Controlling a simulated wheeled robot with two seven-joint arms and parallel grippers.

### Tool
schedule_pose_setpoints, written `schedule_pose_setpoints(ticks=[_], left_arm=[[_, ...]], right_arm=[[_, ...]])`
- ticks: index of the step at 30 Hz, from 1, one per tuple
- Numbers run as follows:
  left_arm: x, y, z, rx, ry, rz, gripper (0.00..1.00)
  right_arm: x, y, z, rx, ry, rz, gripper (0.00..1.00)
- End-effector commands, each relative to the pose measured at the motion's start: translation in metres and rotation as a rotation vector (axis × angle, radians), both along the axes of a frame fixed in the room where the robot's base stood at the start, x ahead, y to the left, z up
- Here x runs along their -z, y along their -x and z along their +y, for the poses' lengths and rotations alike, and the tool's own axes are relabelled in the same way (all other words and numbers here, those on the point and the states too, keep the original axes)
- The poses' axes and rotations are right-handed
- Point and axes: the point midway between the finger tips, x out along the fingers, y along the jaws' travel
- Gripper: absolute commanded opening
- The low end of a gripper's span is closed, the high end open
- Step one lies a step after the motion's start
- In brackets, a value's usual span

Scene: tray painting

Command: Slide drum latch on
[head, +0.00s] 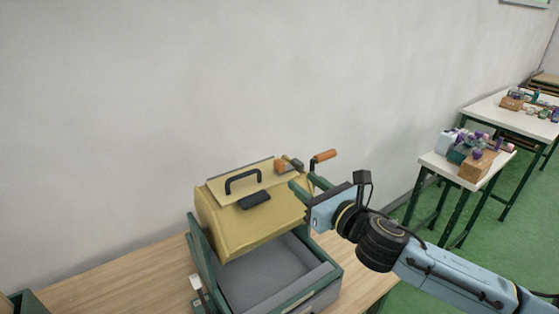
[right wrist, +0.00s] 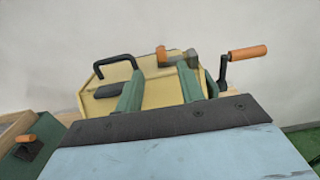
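The yellow drum (head: 250,222) sits in a green-framed grey tray machine on the wooden table; it also shows in the right wrist view (right wrist: 155,95). On its top are a black handle (head: 243,178), a dark block (head: 254,200) and a small latch with an orange knob (head: 280,166), whose knob also shows in the right wrist view (right wrist: 161,56). My right gripper (head: 307,184) is at the drum's right end, its green fingers apart. In the right wrist view the knob appears between and beyond the fingertips (right wrist: 160,74). Nothing shows between the fingers. My left gripper is out of view.
An orange-handled crank (head: 322,157) sticks out at the drum's right, beyond my right gripper. A pale lever (head: 196,284) stands at the tray's left side. A green box corner (head: 25,303) is at lower left. White tables (head: 440,162) with bottles stand far right.

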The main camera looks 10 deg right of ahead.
Motion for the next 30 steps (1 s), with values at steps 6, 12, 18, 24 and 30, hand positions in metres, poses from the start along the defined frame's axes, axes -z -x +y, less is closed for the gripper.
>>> schedule_pose_setpoints(ticks=[6, 12, 18, 24, 30], left_arm=[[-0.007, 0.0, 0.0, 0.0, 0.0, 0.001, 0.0], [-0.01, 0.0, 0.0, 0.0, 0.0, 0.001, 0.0], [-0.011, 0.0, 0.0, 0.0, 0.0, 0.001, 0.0], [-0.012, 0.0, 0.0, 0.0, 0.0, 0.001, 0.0], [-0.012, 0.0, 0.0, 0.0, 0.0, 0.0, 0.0]], right_arm=[[-0.002, -0.041, 0.017, 0.002, -0.005, 0.0, 0.38], [-0.002, -0.072, 0.03, 0.001, -0.006, 0.001, 0.38], [0.0, -0.092, 0.038, 0.002, -0.005, 0.003, 0.38], [0.0, -0.099, 0.04, 0.001, -0.004, 0.003, 0.38], [0.0, -0.099, 0.041, 0.001, -0.004, 0.003, 0.38]])
